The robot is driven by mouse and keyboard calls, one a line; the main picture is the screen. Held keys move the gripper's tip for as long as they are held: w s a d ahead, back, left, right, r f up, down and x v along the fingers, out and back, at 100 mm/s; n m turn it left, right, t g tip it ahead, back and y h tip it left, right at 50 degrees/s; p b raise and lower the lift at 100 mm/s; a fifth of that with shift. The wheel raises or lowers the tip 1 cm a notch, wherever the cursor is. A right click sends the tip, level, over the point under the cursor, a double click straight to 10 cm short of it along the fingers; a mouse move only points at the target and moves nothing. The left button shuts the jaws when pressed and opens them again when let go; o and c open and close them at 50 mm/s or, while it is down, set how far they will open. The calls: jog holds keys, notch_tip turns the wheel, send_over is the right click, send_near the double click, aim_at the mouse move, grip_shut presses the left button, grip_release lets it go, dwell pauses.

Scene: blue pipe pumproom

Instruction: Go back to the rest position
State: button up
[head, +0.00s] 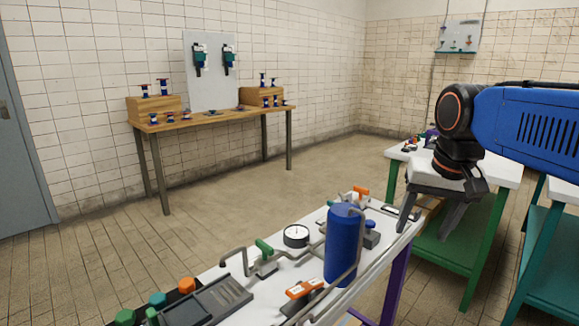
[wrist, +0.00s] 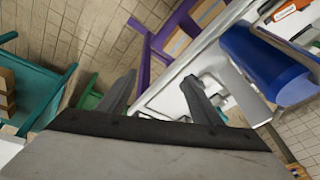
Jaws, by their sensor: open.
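My gripper (head: 432,222) is at the right in the head view, pointing down beside the right end of the white bench (head: 215,272). Its two fingers are spread apart with nothing between them. In the wrist view my gripper (wrist: 158,92) shows both dark fingers apart, with the floor, a purple table leg and the bench edge beyond. The blue cylinder (head: 342,245) stands upright on the bench, left of my gripper and apart from it. It also shows at the upper right of the wrist view (wrist: 265,62).
The bench carries a round gauge (head: 296,235), grey pipes, green and orange handles and a dark tray. A green table (head: 465,245) with a white top stands behind my gripper, and a teal one at the right edge. A wooden table (head: 215,118) stands at the far wall. Open floor lies between.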

jog(key=s+d+f+n+t, duration=0.1)
jog(key=s+f+n, duration=0.2)
jog(key=s+f, duration=1)
notch_tip(320, 180, down, 3)
jog(key=shift+s+d+f+t, duration=0.1)
jog(key=shift+s+d+t, duration=0.1)
jog(key=shift+s+t, duration=0.1)
